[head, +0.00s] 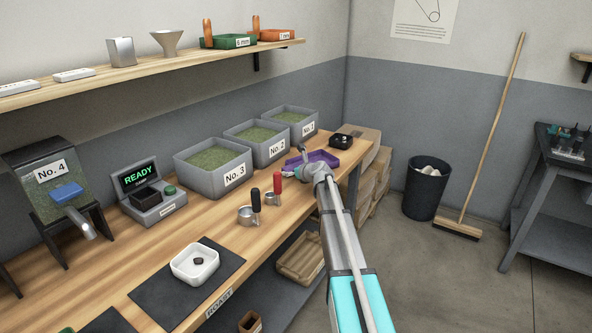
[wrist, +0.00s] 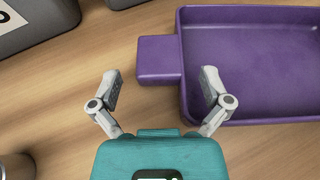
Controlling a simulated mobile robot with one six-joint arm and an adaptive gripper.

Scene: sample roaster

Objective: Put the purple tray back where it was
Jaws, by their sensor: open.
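The purple tray (head: 318,157) lies on the wooden bench near its right end, in front of the grey bin marked No. 1. In the wrist view the tray (wrist: 255,60) is empty, with a flat tab handle (wrist: 157,59) on its left side. My gripper (wrist: 159,88) is open and empty. Its two fingertips are apart, just short of the handle, with the handle's near edge between and slightly beyond them. In the head view my gripper (head: 308,163) partly covers the tray.
Bins marked No. 3 (head: 213,168), No. 2 and No. 1 line the back of the bench. Two scoops (head: 249,215) stand left of my arm. A black box (head: 342,141) sits beyond the tray. A shelf (head: 150,70) above holds green and orange trays.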

